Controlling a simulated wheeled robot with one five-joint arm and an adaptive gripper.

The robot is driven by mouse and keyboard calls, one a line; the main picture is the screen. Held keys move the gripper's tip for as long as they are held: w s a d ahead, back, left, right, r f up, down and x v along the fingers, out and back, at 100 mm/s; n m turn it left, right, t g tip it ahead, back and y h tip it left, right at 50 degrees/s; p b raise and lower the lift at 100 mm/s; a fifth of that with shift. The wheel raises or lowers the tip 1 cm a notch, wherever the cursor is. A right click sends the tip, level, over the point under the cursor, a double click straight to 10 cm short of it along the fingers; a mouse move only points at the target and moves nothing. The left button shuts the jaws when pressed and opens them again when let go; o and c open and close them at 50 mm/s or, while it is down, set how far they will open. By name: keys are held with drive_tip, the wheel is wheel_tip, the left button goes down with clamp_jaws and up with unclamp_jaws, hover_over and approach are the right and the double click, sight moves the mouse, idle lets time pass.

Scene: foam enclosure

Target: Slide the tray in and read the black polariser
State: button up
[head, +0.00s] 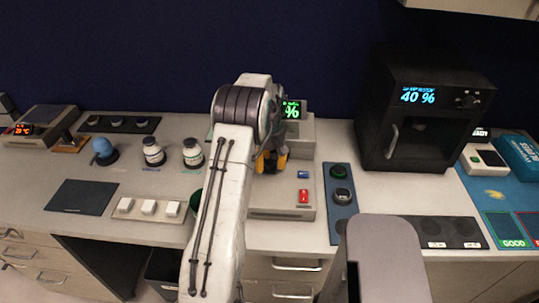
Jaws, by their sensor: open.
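A pale instrument (301,138) stands at the middle of the bench, with a green display (292,109) ending in "%". Its flat front part (284,212) carries a blue button (303,174) and a red button (303,196). My gripper (271,164), with orange fingers, is open over this instrument. My arm hides the instrument's left side, so I cannot tell how far its tray is in. I cannot make out a black polariser for sure. Dark round pieces sit on a blue holder (341,217) just right of the instrument: a green-rimmed one (339,172) and a grey-black one (342,195).
A black oven-like box (420,125) reading 40 % stands at the back right. A dark plate (436,231) and a mat marked GOOD (512,243) lie along the right front. Bottles (192,155), a blue bulb (103,151) and white blocks (148,207) stand at left.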

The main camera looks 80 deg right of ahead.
wheel_tip(320, 180, up, 12)
idle(0.6)
drive_tip(key=shift+f, duration=0.1)
drive_tip(key=shift+c, duration=0.2)
